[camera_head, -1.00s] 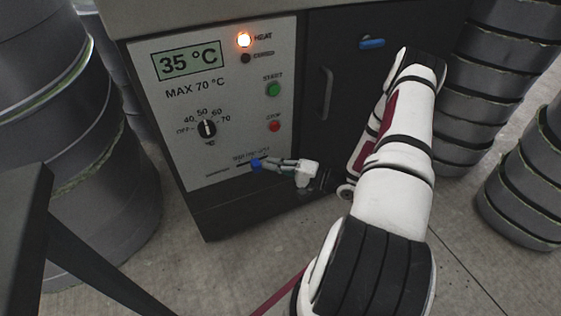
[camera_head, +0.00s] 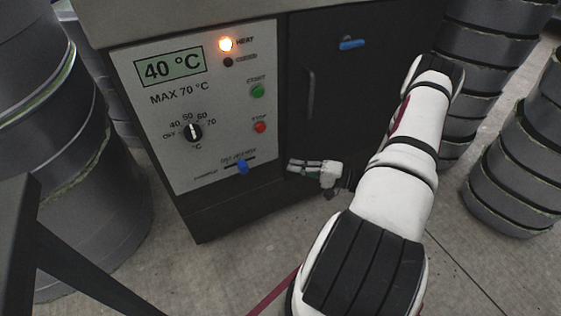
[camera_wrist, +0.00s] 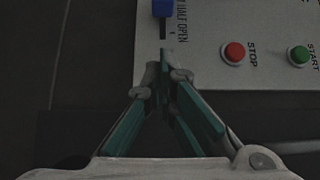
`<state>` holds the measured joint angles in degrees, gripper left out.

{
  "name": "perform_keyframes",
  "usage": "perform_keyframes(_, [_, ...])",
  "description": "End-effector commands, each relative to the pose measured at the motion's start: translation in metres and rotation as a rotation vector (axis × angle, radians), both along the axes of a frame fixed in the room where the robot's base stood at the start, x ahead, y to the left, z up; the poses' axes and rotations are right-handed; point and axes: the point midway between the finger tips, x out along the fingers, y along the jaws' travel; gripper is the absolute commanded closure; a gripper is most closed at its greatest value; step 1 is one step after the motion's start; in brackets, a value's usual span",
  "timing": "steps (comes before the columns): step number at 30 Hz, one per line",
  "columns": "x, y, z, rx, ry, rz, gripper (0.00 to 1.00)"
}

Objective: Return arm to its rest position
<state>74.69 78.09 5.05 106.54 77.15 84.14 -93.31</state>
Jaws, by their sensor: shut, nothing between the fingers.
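My gripper (camera_head: 292,166) is shut and empty in the head view, just right of the control panel's lower edge and apart from the blue slider knob (camera_head: 242,167). In the wrist view its fingers (camera_wrist: 165,60) are together, with the blue knob (camera_wrist: 163,8) ahead of them at the top edge. My white arm (camera_head: 400,185) reaches in from the lower right, bent at the elbow. The machine's white panel (camera_head: 150,120) has a display (camera_head: 170,68) reading 40 °C and a lit orange HEAT lamp (camera_head: 225,44).
A dial (camera_head: 193,132), a green START button (camera_head: 257,91) and a red STOP button (camera_head: 260,127) are on the panel. A dark door with a handle (camera_head: 308,95) and blue latch (camera_head: 351,44) stands behind my arm. Stacked grey drums flank the machine. Concrete floor (camera_head: 225,265) is clear in front.

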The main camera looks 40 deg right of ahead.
Motion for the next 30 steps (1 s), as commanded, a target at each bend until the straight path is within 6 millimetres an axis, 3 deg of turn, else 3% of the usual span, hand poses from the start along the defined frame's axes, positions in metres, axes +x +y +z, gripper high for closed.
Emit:
perform_keyframes(6, [-0.016, -0.009, 0.000, 0.000, -0.001, -0.001, 1.00])
perform_keyframes(17, [-0.014, -0.007, 0.008, -0.004, 0.003, 0.026, 1.00])
perform_keyframes(23, [0.005, 0.020, 0.062, -0.026, 0.053, 0.219, 1.00])
perform_keyframes(30, [0.016, 0.080, 0.145, -0.089, 0.179, 0.522, 1.00])
